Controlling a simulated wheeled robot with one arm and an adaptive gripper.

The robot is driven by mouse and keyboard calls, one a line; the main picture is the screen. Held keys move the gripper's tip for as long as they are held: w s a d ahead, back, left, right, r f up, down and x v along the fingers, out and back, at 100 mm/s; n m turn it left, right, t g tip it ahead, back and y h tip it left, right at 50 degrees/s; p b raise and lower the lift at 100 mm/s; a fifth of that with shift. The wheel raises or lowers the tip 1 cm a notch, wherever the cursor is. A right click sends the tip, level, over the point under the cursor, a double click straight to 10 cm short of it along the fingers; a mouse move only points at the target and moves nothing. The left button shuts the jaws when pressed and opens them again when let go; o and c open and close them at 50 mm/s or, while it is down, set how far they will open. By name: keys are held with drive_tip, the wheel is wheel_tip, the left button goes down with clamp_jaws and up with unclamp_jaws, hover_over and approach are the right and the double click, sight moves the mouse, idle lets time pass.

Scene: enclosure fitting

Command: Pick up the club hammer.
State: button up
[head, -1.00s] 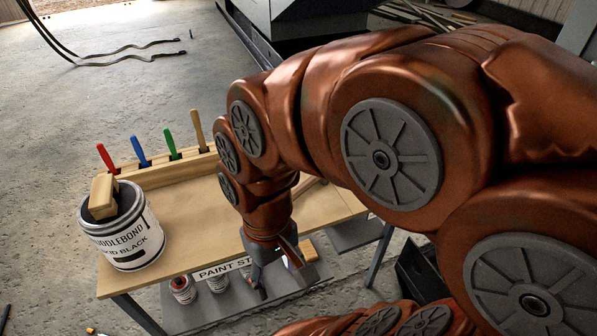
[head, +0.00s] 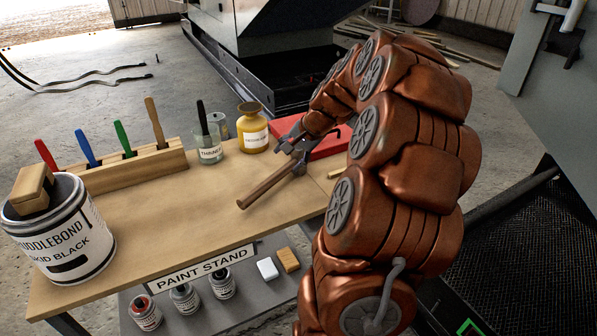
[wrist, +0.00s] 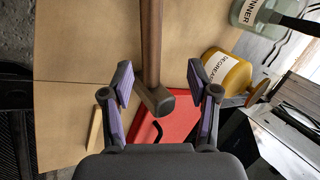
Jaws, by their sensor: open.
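The club hammer's long brown wooden shaft (head: 265,187) lies over the bench top in the head view, slanting from front left up to my gripper (head: 296,148). In the wrist view the shaft (wrist: 151,40) enters from the top and stops in a thicker, dark brown end between the fingertips. My gripper (wrist: 160,78) is open there, one finger on each side of that end, with gaps on both sides.
A red flat object (head: 325,142) lies beyond my gripper. A yellow degreaser jar (head: 252,133) and thinner jar (head: 209,150) stand at the back. A brush rack (head: 130,175) and large paint can (head: 68,240) are at left. The front middle of the bench (head: 170,215) is clear.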

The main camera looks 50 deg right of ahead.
sight(292, 165)
drive_tip(key=shift+m, duration=0.5)
drive_tip(key=d, duration=0.1)
drive_tip(key=d+f, duration=0.1)
drive_tip(key=d, duration=0.1)
drive_tip(key=shift+s+d+f, duration=0.1)
drive_tip(key=shift+d+f, duration=0.2)
drive_tip(key=shift+f, duration=0.1)
drive_tip(key=shift+d+b+x, duration=0.15)
drive_tip(key=shift+x, duration=1.6)
drive_tip(key=shift+d+b+x, duration=0.15)
drive_tip(key=shift+d+x, duration=0.05)
drive_tip(key=shift+x, duration=1.55)
clamp_jaws()
